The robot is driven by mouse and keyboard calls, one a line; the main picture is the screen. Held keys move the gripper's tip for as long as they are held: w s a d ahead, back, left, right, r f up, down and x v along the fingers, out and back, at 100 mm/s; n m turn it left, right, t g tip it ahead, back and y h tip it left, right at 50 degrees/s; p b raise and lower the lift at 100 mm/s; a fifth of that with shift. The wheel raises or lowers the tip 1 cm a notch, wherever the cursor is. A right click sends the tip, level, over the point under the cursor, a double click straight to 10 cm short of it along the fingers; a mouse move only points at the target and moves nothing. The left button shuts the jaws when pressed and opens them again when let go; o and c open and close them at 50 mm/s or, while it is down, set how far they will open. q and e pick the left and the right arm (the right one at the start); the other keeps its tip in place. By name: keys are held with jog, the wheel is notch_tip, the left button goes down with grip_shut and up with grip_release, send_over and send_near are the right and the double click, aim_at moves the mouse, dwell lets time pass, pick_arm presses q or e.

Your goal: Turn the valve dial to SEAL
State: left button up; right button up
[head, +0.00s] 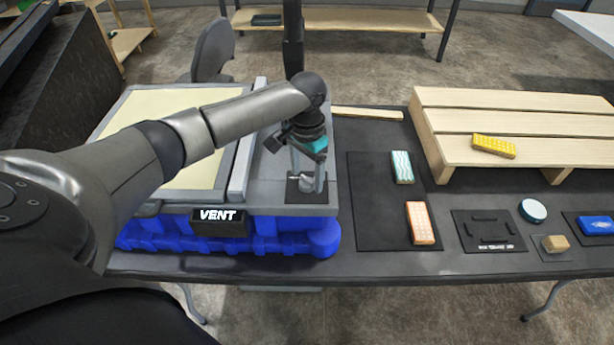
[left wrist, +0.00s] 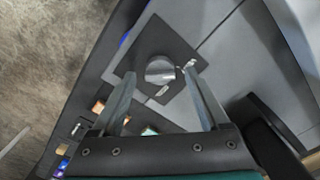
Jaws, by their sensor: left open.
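The valve dial (left wrist: 160,69) is a round silver knob on a dark square plate (left wrist: 184,46) in the left wrist view. In the head view the dial (head: 301,182) sits on the right part of the grey console (head: 262,185), partly hidden by my gripper. Small pale marks lie beside the knob, too small to read. My left gripper (head: 309,186) is open and points down over the dial. In the left wrist view its fingertips (left wrist: 160,77) lie on either side of the knob; contact cannot be told. The console's display (head: 217,216) reads VENT. My right gripper is not in view.
The console rests on a blue base (head: 180,238) on a dark table (head: 380,262).

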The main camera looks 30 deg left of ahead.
pick_arm(q)
jog(key=shift+f, duration=0.45)
grip_shut()
dwell(0.4)
